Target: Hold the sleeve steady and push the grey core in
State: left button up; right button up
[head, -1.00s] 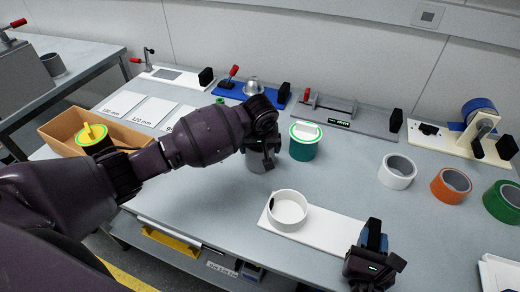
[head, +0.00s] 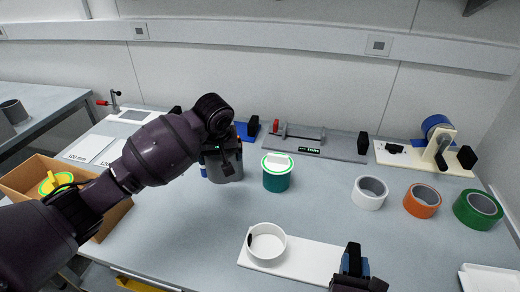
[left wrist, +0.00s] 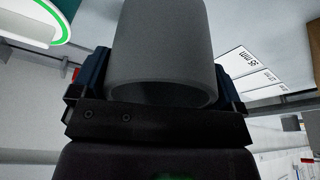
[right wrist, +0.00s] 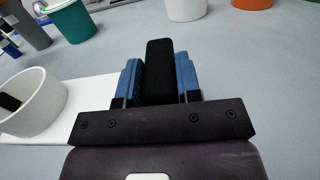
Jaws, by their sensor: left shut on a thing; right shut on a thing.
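The grey core (head: 228,169), a plain dark grey cylinder, is in my left gripper (head: 221,148). In the left wrist view the core (left wrist: 160,50) fills the middle between the blue-padded fingers. It appears lifted off the table, behind and left of the sleeve. The sleeve (head: 267,255) looks like a short white open ring with a dark spot on its inner wall. It stands on a white base plate (head: 312,262). My right gripper (head: 352,262) is at the plate's right end. In the right wrist view it is shut on a black upright block (right wrist: 159,75).
A teal container (head: 276,181) with a green-rimmed white lid stands just right of the core. White (head: 369,193), orange (head: 421,201) and green (head: 477,209) tape rolls stand to the right. A cardboard box (head: 110,221) is at left. The table between core and sleeve is clear.

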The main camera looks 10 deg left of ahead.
pick_arm(q)
notch_tip(320, 180, down, 10)
jog(key=shift+r, duration=0.1)
dwell(0.4)
jog(key=shift+f, duration=0.25)
jog(key=o, duration=0.7)
jog(key=shift+r, duration=0.1)
